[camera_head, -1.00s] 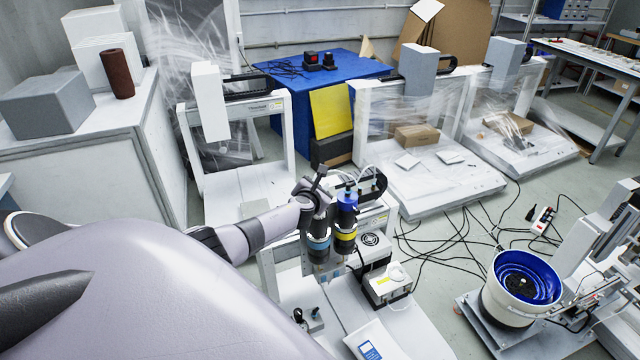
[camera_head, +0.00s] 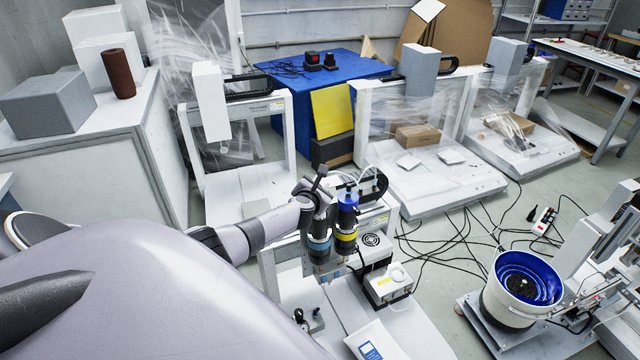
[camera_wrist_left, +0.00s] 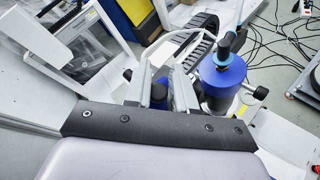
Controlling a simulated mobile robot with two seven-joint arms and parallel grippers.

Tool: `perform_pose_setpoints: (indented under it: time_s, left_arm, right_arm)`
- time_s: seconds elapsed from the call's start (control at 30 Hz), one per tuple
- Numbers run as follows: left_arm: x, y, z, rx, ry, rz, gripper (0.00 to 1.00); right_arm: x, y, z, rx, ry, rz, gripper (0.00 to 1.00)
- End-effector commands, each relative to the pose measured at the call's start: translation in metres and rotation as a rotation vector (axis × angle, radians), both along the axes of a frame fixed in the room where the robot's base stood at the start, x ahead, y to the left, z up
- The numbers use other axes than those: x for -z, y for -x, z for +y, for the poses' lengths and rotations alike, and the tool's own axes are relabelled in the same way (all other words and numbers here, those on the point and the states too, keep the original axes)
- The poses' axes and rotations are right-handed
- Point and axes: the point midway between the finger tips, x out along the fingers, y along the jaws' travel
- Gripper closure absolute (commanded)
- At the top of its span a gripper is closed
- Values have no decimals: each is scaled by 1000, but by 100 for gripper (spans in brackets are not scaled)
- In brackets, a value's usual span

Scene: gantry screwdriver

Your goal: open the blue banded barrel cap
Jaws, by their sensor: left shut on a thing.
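The blue banded barrel (camera_head: 318,246) stands upright on the white gantry machine in the head view, dark with a light blue band. My left gripper (camera_head: 316,204) is over its top and covers its cap. In the left wrist view, my left gripper (camera_wrist_left: 168,88) is shut on the barrel's blue cap (camera_wrist_left: 158,92), which shows only in part between the fingers. Whether the cap has turned or come loose cannot be told. My right gripper is not in view.
A yellow banded barrel (camera_head: 345,236) with a blue top stands close on the right of the blue banded one; its top is large in the left wrist view (camera_wrist_left: 222,74). A white box unit (camera_head: 388,284) and a cable chain (camera_head: 374,188) are nearby.

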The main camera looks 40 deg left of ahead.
Motion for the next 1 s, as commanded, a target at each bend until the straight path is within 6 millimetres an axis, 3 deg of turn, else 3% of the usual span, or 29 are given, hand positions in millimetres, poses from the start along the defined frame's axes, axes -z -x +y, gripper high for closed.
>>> perform_pose_setpoints:
  time_s: [0.03,0.1,0.13,0.17,0.77,1.0]
  left_arm:
    - [-7,5,18,-37,-23,-1,100]
    - [-7,5,18,-37,-23,-1,100]
    - [-7,5,18,-36,-24,-2,66]
    - [-7,5,19,-37,-23,-1,56]
    - [-4,3,12,-23,-16,-1,56]
    - [-14,10,10,-25,-16,0,56]
  right_arm:
    - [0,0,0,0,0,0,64]
    - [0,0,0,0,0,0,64]
    - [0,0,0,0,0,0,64]
    - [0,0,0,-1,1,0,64]
    - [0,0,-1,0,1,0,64]
    - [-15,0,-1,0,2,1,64]
